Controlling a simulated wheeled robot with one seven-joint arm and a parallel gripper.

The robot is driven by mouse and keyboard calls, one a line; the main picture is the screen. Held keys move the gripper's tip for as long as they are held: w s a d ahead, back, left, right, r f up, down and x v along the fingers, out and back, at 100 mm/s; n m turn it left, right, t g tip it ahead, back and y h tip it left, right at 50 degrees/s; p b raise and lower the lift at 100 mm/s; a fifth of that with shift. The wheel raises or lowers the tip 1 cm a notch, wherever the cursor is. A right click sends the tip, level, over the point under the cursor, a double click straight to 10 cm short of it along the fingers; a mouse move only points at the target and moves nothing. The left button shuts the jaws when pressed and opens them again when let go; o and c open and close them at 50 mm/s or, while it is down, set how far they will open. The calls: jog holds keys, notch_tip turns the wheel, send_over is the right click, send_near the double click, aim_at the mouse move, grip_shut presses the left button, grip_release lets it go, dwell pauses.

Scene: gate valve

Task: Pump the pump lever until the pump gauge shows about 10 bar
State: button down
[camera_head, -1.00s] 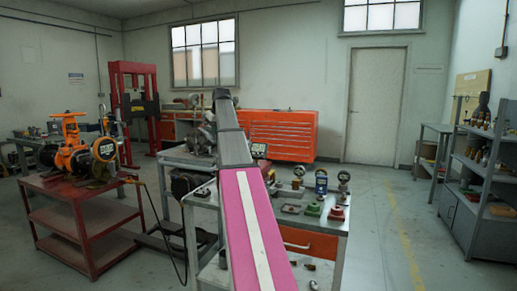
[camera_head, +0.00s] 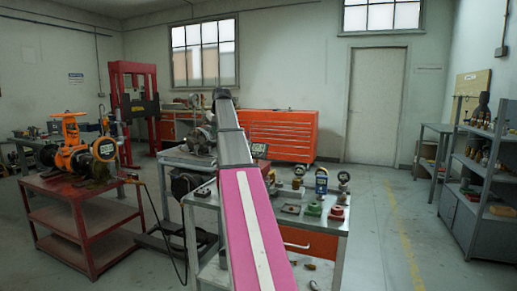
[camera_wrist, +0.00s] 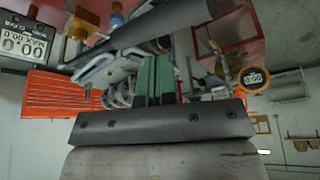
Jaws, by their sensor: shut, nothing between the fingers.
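My gripper (camera_wrist: 154,78) shows in the wrist view as two green fingers, closed together and empty. A long dark bar (camera_wrist: 128,32), seemingly the pump lever, crosses behind the fingertips; I cannot tell whether they touch it. A round orange-rimmed gauge (camera_wrist: 253,79) reads zeros at the right of the wrist view; it seems to be the one on the red cart's valve in the head view (camera_head: 104,149). A box display (camera_wrist: 25,42) at the wrist view's left also shows zeros. I cannot tell which is the pump gauge. In the head view my arm hides the gripper.
The red cart (camera_head: 85,255) with the valve stands at left, with a black hose running towards the workbench. The workbench (camera_head: 320,228) holds several small gauges and fittings. An orange cabinet (camera_head: 280,135) stands behind. A shelf (camera_head: 480,170) is at right; floor between is clear.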

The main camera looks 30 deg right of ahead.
notch_tip(320, 180, down, 15)
dwell(1.1)
notch_tip(320, 180, up, 13)
jog(key=shift+f, duration=0.1)
dwell(0.5)
dwell(0.3)
notch_tip(320, 180, down, 10)
jog(key=shift+f, duration=0.2)
dwell(1.3)
